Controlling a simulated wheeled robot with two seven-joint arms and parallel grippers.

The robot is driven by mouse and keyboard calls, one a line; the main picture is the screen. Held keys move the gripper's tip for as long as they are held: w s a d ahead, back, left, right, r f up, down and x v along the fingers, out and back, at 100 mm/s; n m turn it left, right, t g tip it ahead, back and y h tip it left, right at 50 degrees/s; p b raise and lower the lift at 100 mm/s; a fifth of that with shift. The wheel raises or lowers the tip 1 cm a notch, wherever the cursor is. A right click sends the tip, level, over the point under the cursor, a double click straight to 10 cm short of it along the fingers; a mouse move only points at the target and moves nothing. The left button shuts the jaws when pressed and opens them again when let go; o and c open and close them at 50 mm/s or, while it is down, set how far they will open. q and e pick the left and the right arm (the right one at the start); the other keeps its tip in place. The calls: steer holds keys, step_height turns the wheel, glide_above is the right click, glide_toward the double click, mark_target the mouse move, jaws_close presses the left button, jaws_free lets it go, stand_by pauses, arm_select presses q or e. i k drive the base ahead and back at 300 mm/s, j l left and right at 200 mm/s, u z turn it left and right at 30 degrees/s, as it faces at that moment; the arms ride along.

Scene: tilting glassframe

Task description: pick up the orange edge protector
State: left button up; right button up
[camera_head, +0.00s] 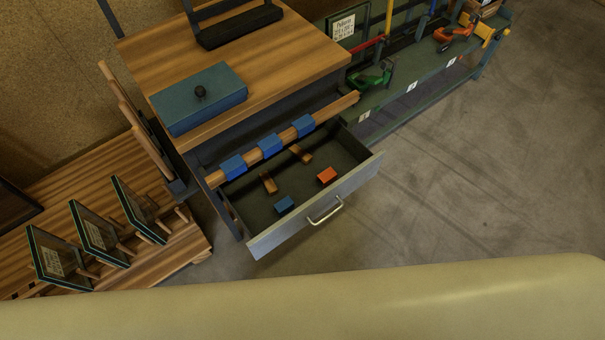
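The orange edge protector (327,175) is a small orange block lying in the open drawer (352,183) of the wooden-topped cabinet, toward the drawer's right front side. A blue block (284,205) lies in the same drawer, nearer its left front side. Two small brown pieces lie further back, one at the left (268,182) and one at the upper middle (301,154). Neither of my grippers is in view.
A wooden bar with blue clips (269,146) runs above the drawer's back. A blue box (198,98) sits on the cabinet top. Framed panels (98,235) stand on a slatted wooden platform at left. A tool shelf (412,86) stands behind. The floor at right is clear.

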mark_target(328, 176)
steer(key=i+l+u, duration=0.1)
steer(key=l+u, duration=0.85)
steer(key=l, duration=0.15)
